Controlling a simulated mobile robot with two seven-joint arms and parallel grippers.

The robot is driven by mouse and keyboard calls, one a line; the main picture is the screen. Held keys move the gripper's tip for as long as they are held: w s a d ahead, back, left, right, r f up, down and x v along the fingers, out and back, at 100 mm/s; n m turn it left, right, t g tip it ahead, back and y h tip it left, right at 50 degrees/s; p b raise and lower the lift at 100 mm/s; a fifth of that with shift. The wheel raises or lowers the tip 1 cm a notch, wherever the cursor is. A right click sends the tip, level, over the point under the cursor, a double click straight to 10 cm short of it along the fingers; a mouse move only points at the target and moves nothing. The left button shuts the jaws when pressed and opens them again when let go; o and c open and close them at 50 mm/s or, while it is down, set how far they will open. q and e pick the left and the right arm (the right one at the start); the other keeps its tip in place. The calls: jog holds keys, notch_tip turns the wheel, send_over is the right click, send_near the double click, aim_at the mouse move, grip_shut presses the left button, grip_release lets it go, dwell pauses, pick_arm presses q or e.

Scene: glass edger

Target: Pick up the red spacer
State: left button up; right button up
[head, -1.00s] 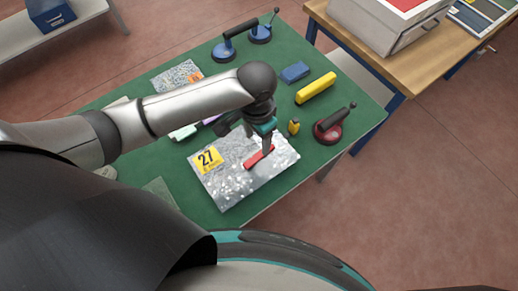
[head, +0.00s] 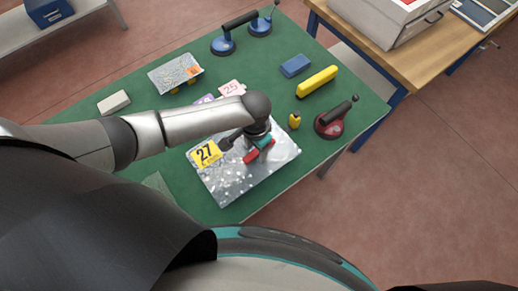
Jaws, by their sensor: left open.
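The red spacer (head: 267,144) lies on a speckled grey glass piece with a yellow "27" label (head: 207,153), on the green table. My left gripper (head: 255,158) is over the glass piece at the spacer. It covers part of the spacer, mainly its lower-left part. The jaws are open; whether the fingers stand on both sides of the spacer or touch it cannot be told. My right gripper is not in view.
On the green table (head: 330,125) stand a red suction lifter (head: 330,125), a small yellow object (head: 294,121), a yellow bar (head: 317,82), a blue block (head: 295,66) and a blue double suction lifter (head: 224,44). A wooden bench (head: 440,45) stands at upper right.

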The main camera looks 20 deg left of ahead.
pick_arm(q)
grip_shut()
dwell(0.5)
